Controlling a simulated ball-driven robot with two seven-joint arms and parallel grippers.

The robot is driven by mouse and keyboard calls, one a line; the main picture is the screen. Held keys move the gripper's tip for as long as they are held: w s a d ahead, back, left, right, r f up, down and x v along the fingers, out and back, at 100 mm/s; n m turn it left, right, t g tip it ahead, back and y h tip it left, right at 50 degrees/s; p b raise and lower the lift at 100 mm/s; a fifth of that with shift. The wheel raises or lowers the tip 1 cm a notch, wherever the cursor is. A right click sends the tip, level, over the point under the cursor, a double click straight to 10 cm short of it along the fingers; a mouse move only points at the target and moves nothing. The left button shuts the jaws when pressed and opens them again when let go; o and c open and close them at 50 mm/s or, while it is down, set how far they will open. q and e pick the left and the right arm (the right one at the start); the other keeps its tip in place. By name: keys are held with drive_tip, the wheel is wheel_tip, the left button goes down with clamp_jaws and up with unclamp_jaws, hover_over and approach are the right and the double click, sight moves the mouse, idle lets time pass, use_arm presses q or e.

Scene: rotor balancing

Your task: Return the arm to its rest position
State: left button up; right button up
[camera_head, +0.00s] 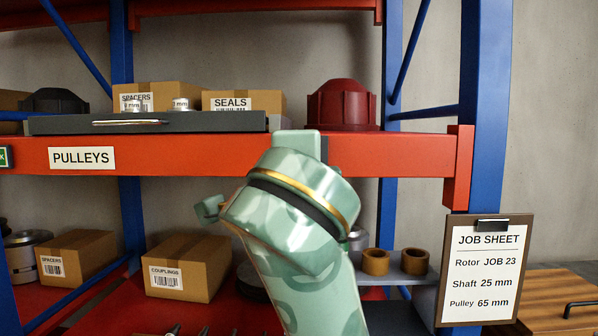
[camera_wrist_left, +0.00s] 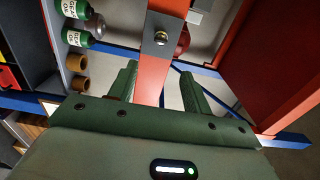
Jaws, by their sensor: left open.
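My green arm (camera_head: 290,215) rises from the bottom middle of the head view, in front of the shelf's orange beam. Its banded joint hides part of the beam. The fingers are not clearly shown in the head view. In the left wrist view my left gripper (camera_wrist_left: 160,82) has its two green fingers spread apart with nothing held between them. An orange beam with a bolt shows behind the gap; I cannot tell how far away it is. My right gripper is in neither view.
The orange shelf beam (camera_head: 400,155) and blue posts (camera_head: 485,120) stand around the arm. Boxes, a grey drawer (camera_head: 200,122) and a dark red part (camera_head: 342,105) sit on the shelf. A job sheet (camera_head: 482,265) stands at the right; brown rings (camera_head: 376,262) sit beside it.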

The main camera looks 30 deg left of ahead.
use_arm(q)
drive_tip(key=shift+v, duration=1.1)
